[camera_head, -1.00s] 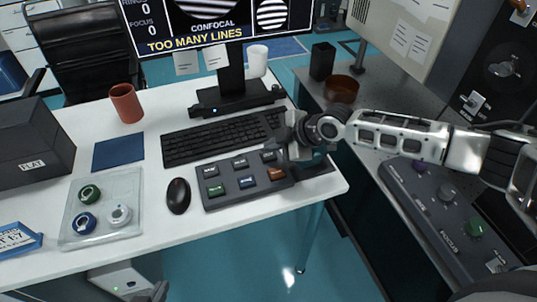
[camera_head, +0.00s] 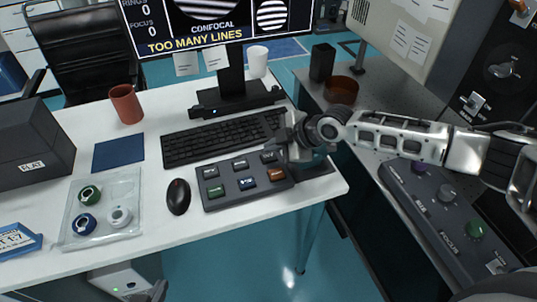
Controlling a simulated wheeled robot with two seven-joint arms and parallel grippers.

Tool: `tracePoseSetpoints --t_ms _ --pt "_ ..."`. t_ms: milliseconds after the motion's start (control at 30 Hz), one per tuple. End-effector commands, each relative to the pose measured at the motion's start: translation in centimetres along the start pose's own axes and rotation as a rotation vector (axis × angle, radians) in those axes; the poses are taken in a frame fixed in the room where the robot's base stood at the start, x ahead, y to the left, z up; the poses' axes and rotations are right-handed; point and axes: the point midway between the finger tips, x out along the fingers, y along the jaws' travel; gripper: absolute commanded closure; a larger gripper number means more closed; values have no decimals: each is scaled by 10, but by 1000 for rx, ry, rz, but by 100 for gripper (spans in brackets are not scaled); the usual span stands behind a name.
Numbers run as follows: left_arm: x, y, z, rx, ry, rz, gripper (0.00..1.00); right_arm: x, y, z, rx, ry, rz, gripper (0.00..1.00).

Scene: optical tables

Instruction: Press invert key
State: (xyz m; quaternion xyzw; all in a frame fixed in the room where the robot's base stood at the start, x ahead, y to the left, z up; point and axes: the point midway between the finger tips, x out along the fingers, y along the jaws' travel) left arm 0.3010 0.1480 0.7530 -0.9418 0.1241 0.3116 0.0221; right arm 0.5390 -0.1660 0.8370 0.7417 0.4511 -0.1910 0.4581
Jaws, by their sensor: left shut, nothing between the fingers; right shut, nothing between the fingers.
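A dark grey key panel (camera_head: 229,203) lies near the front edge of the white desk. It has two rows of keys. The top row has grey keys, such as the middle one (camera_head: 240,164). The bottom row has a green key (camera_head: 215,191), a blue key (camera_head: 247,183) and an orange key (camera_head: 276,174). The key labels are too small to read surely. My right gripper (camera_head: 287,148) is shut and empty at the panel's right end, close to the top right key. I cannot tell whether it touches.
A black keyboard (camera_head: 222,138) lies behind the panel and a black mouse (camera_head: 178,196) to its left. A clear tray (camera_head: 106,226) with rings, a red cup (camera_head: 126,103) and a monitor (camera_head: 222,27) reading "TOO MANY LINES" also stand on the desk.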

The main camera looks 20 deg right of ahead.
Motion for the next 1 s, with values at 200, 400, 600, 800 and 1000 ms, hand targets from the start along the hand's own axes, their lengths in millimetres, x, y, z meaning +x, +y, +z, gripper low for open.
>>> tracePoseSetpoints --t_ms 200,400,600,800,1000 --pt "0 0 0 0 -1 0 100 0 0 0 0 0 0 100" --pt "0 0 1 -1 -3 0 100 0 0 0 0 0 0 100" --pt "-2 1 5 -2 -10 1 100 0 0 0 0 0 0 100" --pt "1 1 11 -3 -14 1 100 5 -4 4 0 0 0 100" --pt "2 1 12 -3 -13 1 100 6 -4 4 -1 0 0 100"
